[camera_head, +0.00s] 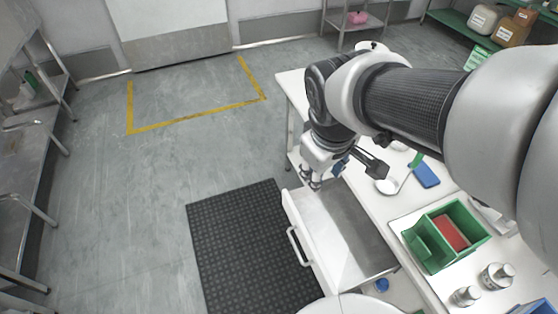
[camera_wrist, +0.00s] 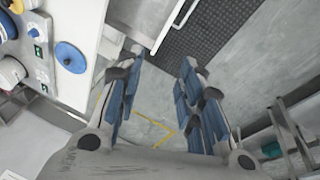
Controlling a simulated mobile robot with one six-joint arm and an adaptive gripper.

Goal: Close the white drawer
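The white drawer (camera_head: 345,235) is pulled out from under the white table (camera_head: 288,95) and looks empty inside. Its front panel carries a white bar handle (camera_head: 298,246) facing left over the dark mat. My gripper (camera_head: 326,180) is above the far end of the open drawer, short of the handle. In the wrist view my gripper (camera_wrist: 160,62) has its two blue-padded fingers spread apart with nothing between them. The drawer's front edge and the handle (camera_wrist: 172,25) show at the top of that view, beyond the fingertips.
A black ribbed mat (camera_head: 238,240) lies on the floor left of the drawer. On the table are a green bin (camera_head: 448,235) with a red item, a blue pad (camera_head: 425,174) and metal canisters (camera_head: 497,275). A metal shelf (camera_head: 30,130) stands far left. Floor between is clear.

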